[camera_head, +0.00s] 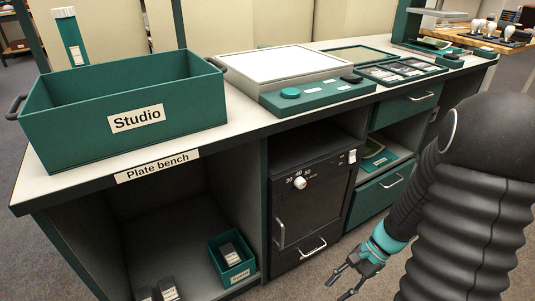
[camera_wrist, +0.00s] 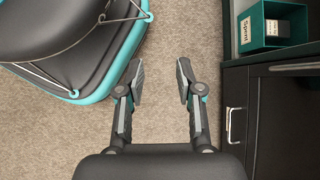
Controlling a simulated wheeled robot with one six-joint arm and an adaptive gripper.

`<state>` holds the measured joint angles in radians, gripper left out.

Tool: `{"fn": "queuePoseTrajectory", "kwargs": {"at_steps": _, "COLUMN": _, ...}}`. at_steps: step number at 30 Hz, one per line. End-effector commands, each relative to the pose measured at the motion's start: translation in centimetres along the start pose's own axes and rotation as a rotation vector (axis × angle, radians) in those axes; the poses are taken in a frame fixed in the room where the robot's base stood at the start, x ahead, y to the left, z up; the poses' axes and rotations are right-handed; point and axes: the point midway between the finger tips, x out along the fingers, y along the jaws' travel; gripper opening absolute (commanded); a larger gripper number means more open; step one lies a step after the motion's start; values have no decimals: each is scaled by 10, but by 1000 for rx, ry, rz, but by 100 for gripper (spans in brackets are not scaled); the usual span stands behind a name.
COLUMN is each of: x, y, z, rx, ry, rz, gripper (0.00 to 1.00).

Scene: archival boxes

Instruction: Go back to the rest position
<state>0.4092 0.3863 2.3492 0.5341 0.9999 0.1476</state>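My gripper (camera_head: 354,277) hangs at the lower right in the head view, in front of the bench and above the carpet. In the wrist view the two fingers of my gripper (camera_wrist: 160,82) stand apart with only bare carpet between them. The gripper is open and empty. It touches nothing that I can see. My arm comes down from the right side of the head view.
The plate bench (camera_head: 60,178) carries a green Studio box (camera_head: 85,142) and a light box (camera_head: 280,63). Below are a black cabinet (camera_head: 320,210), a drawer (camera_head: 378,195) and a small green bin (camera_head: 222,267), also in the wrist view (camera_wrist: 250,32). Carpet (camera_wrist: 165,30) is clear.

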Motion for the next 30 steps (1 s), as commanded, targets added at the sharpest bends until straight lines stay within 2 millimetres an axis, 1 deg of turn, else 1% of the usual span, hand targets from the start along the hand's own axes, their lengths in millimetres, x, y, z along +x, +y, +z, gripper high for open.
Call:
{"fn": "queuePoseTrajectory", "kwargs": {"at_steps": 1, "x": -11, "y": 1, "z": 8, "rx": -71, "ry": 49, "rz": 24, "gripper": 36}}
{"fn": "queuePoseTrajectory", "kwargs": {"at_steps": 6, "x": -42, "y": 7, "z": 28, "rx": -286, "ry": 195, "rz": 109, "gripper": 36}}
{"fn": "queuePoseTrajectory", "kwargs": {"at_steps": 15, "x": -94, "y": 13, "z": 68, "rx": -596, "ry": 449, "rz": 237, "gripper": 36}}
{"fn": "queuePoseTrajectory", "kwargs": {"at_steps": 23, "x": -135, "y": 14, "z": 109, "rx": -785, "ry": 666, "rz": 297, "gripper": 36}}
{"fn": "queuePoseTrajectory", "kwargs": {"at_steps": 30, "x": -165, "y": 14, "z": 158, "rx": -921, "ry": 846, "rz": 279, "gripper": 36}}
